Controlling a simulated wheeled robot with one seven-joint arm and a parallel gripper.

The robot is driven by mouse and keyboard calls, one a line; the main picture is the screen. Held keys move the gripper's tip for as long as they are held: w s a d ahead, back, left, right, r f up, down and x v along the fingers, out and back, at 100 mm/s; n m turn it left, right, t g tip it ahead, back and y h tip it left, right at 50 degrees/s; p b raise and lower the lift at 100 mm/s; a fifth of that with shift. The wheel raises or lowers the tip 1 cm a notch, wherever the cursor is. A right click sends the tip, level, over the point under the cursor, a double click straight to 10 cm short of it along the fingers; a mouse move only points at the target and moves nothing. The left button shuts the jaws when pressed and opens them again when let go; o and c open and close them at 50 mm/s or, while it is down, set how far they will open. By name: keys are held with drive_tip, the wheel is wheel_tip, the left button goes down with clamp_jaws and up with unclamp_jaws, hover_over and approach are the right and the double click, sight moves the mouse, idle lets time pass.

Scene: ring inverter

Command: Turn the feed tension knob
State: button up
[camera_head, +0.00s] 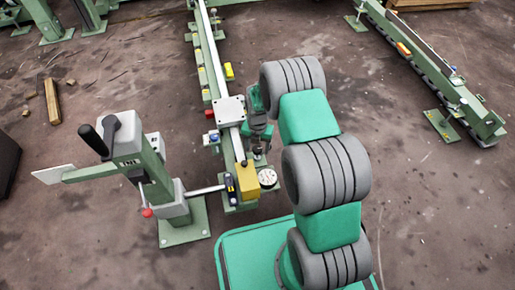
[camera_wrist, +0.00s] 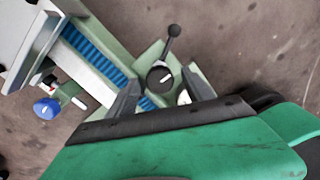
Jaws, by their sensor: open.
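In the wrist view a round black knob (camera_wrist: 159,77) with a white pointer mark sits on a green machine part. A black ball-ended lever (camera_wrist: 172,40) rises beside it. My gripper (camera_wrist: 163,92) is open and empty, its dark fingers appearing on either side of the black knob; I cannot tell whether they touch it. A blue knob (camera_wrist: 46,108) stands off to the left in that view. No label shows which one is the feed tension knob. In the head view my gripper (camera_head: 259,134) is over the right side of the long machine rail (camera_head: 219,75), partly hidden by my arm.
Along the rail are a grey square plate (camera_head: 230,110), a yellow block (camera_head: 248,181) and a round dial gauge (camera_head: 267,178). A green crank stand (camera_head: 172,205) is at left. Another green rail (camera_head: 430,70) lies at right. A wood block (camera_head: 52,101) lies on open floor.

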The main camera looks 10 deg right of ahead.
drive_tip(key=shift+c, duration=0.5)
clamp_jaws()
drive_tip(key=shift+m, duration=0.3)
